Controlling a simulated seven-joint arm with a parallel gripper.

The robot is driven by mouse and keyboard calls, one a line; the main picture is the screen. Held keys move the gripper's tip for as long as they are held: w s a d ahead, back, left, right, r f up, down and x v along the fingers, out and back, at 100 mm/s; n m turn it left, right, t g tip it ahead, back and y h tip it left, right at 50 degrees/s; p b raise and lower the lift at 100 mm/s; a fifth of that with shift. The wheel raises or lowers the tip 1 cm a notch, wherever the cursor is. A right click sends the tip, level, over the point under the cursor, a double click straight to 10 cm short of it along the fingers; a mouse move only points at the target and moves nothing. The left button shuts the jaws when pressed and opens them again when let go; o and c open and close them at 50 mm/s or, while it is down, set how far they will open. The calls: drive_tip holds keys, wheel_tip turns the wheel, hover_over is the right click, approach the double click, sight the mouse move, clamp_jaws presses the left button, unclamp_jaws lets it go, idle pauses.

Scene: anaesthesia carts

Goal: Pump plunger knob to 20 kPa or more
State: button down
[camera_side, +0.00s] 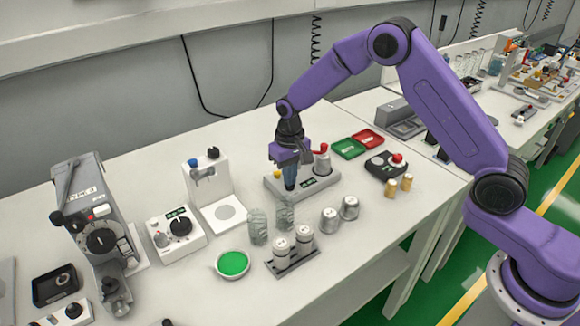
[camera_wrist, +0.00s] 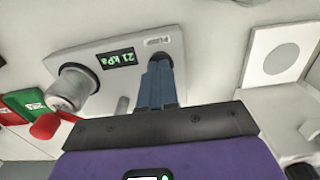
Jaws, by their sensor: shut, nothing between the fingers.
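The pump is a light grey flat unit (camera_side: 272,184) under my gripper, also filling the upper middle of the wrist view (camera_wrist: 85,55). Its small display (camera_wrist: 117,59) appears upside down in the wrist view and reads 21 kPa. My gripper (camera_side: 290,186) points straight down, its blue fingers shut together with nothing between them. In the wrist view the fingertips (camera_wrist: 160,65) are over a dark round spot on the pump's top. The plunger knob is mostly hidden by the fingers, and I cannot tell whether they touch it.
A grey cylinder (camera_wrist: 69,91) with a red tap (camera_wrist: 45,126) stands on the pump beside the fingers. Green (camera_side: 348,148) and red (camera_side: 368,138) trays lie behind. Clear glasses (camera_side: 258,226), metal cups (camera_side: 329,219) and a rack of jars (camera_side: 291,262) stand in front.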

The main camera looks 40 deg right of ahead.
wheel_tip(320, 180, up, 14)
idle(0.6)
drive_tip(key=shift+r, duration=0.1)
idle(1.3)
drive_tip(key=shift+a+r, duration=0.1)
drive_tip(key=shift+r, duration=0.85)
drive_tip(key=shift+f, duration=0.1)
wheel_tip(320, 180, down, 14)
drive_tip(key=shift+r, duration=0.1)
